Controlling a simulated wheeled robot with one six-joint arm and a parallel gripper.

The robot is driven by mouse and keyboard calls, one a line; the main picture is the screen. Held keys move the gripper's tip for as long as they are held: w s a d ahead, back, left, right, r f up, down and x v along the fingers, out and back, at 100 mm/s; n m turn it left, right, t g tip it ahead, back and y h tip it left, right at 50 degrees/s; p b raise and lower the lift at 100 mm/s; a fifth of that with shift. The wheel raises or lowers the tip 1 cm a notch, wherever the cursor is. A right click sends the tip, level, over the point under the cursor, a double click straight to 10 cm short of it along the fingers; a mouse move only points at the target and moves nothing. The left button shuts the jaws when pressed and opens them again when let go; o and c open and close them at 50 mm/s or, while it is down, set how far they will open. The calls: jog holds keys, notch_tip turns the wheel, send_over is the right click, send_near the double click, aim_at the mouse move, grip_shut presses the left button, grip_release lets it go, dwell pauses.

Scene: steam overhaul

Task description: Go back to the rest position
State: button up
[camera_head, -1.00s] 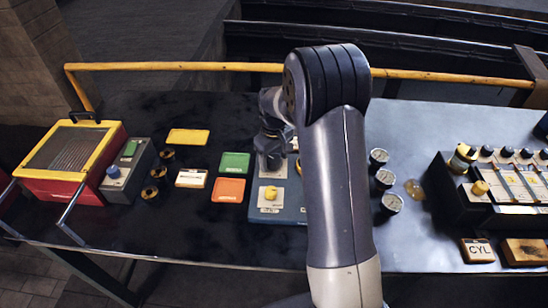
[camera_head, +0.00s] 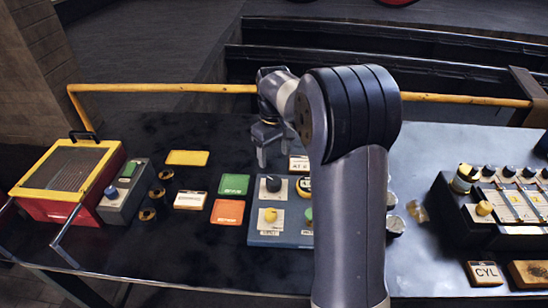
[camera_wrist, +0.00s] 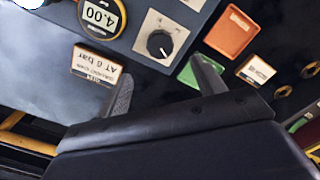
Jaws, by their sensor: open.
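My gripper (camera_head: 268,148) is in the air over the back part of the dark table (camera_head: 130,235), behind the blue control panel. In the wrist view its two fingers (camera_wrist: 165,85) stand wide apart with nothing between them. The blue panel (camera_head: 270,240) carries a black knob (camera_head: 273,184), a yellow knob (camera_head: 270,215) and a green knob, partly hidden by my arm. The wrist view shows the black knob (camera_wrist: 160,43), a gauge reading 4.00 (camera_wrist: 100,15) and a label block marked "AT 6 bar" (camera_wrist: 97,65).
A red and yellow box (camera_head: 70,180) stands at the left beside a grey switch box (camera_head: 125,190). Green (camera_head: 234,185) and orange (camera_head: 228,212) plates lie left of the panel. A valve-covered block (camera_head: 500,205) and a CYL block (camera_head: 484,273) are at the right. A yellow rail (camera_head: 170,88) runs behind.

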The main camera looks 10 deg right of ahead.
aim_at(274, 180)
jog(key=shift+f, duration=0.1)
notch_tip(274, 180, down, 11)
jog(key=shift+r+p, duration=0.1)
jog(key=shift+p, duration=0.6)
jog(key=shift+r+n, duration=0.1)
jog(key=shift+n, duration=0.6)
